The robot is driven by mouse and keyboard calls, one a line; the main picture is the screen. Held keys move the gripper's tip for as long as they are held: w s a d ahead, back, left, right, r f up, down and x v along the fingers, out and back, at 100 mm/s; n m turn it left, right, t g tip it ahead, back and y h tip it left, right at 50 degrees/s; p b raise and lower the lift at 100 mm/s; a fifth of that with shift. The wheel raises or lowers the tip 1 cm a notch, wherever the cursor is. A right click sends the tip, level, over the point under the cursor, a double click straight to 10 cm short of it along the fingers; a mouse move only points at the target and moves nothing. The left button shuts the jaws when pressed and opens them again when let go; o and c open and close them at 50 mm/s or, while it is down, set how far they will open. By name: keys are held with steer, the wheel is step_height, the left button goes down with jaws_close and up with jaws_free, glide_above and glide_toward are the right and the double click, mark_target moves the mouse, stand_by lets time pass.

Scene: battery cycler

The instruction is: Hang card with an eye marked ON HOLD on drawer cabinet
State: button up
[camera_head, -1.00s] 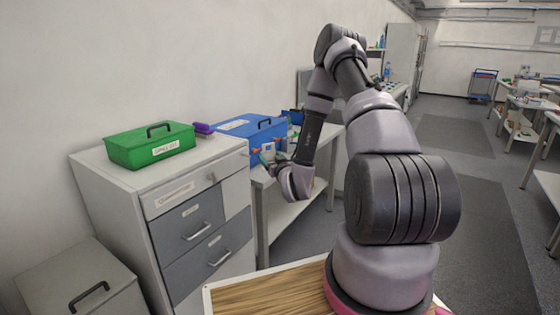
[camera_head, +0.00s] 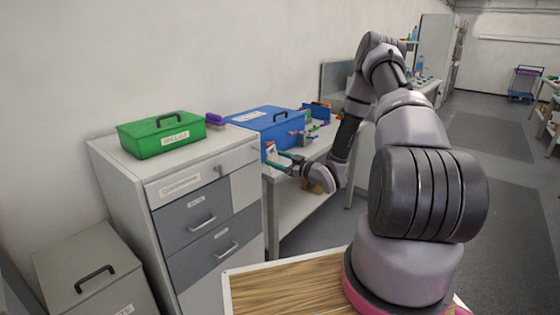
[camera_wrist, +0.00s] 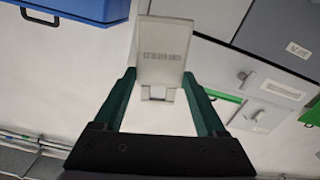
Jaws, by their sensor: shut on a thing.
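My gripper (camera_head: 284,160) is in front of the side table, to the right of the drawer cabinet (camera_head: 243,190). In the wrist view my gripper (camera_wrist: 159,84) has its green fingers shut on a pale card (camera_wrist: 165,45). The card has one line of dark print, too small to read, and a narrower part between the fingers. In the head view the card (camera_head: 270,150) is small and partly hidden. The cabinet is light grey with darker drawer fronts and a small knob or hook (camera_head: 218,168) on its top front. It also shows rotated in the wrist view (camera_wrist: 270,50), apart from the card.
A green box (camera_head: 162,132) and a purple item (camera_head: 214,120) are on the cabinet. A blue box (camera_head: 268,121) is on the side table (camera_head: 300,198), close to my gripper. A low grey box (camera_head: 90,270) stands left of the cabinet. The aisle at right is clear.

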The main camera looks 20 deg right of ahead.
steer(key=shift+f+x, duration=0.25)
steer(key=shift+x, duration=1.05)
steer(key=shift+f+x, duration=0.25)
steer(key=shift+x, duration=1.1)
steer(key=shift+f+x, duration=0.25)
steer(key=shift+x, duration=1.05)
steer(key=shift+a, duration=0.1)
